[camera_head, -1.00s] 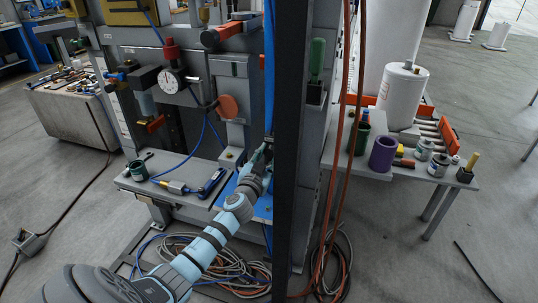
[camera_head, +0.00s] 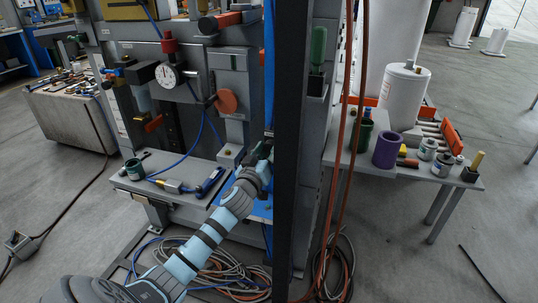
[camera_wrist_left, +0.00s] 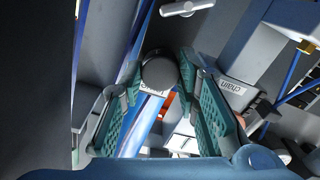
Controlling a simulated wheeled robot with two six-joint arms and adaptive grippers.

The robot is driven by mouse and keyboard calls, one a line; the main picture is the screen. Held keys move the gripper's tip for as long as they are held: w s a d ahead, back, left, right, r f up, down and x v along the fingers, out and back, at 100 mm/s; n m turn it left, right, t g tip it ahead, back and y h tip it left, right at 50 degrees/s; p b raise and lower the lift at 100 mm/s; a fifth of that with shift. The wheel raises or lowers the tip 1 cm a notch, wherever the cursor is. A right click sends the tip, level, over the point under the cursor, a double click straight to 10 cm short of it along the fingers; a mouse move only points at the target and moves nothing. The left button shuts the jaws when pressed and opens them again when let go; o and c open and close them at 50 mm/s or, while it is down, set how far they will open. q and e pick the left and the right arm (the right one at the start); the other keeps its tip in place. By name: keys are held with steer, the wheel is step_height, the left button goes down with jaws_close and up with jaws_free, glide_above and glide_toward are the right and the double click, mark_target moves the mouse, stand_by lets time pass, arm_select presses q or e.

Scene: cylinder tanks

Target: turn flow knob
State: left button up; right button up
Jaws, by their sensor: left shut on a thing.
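My left gripper (camera_wrist_left: 160,88) has its teal fingers on either side of a dark round knob (camera_wrist_left: 159,73) and is shut on it. A small label, too small to read, shows just below the knob in the left wrist view. In the head view my left gripper (camera_head: 264,160) is at the grey rig (camera_head: 234,90), just left of the dark upright post (camera_head: 292,140). The knob cannot be made out there, behind the gripper and post. My right gripper is not in view.
A dial gauge (camera_head: 168,75) and red disc handle (camera_head: 226,101) are on the rig to the left. A grey shelf (camera_head: 180,200) juts out below. Orange hoses (camera_head: 352,130) hang right of the post. A side table holds a purple cup (camera_head: 387,149) and a white tank (camera_head: 403,95).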

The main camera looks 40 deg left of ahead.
arm_select(q)
steer(key=o, duration=0.8)
steer(key=shift+o, duration=0.2)
steer(key=v, duration=0.5)
steer(key=shift+p, duration=0.3)
steer(key=shift+c, duration=0.2)
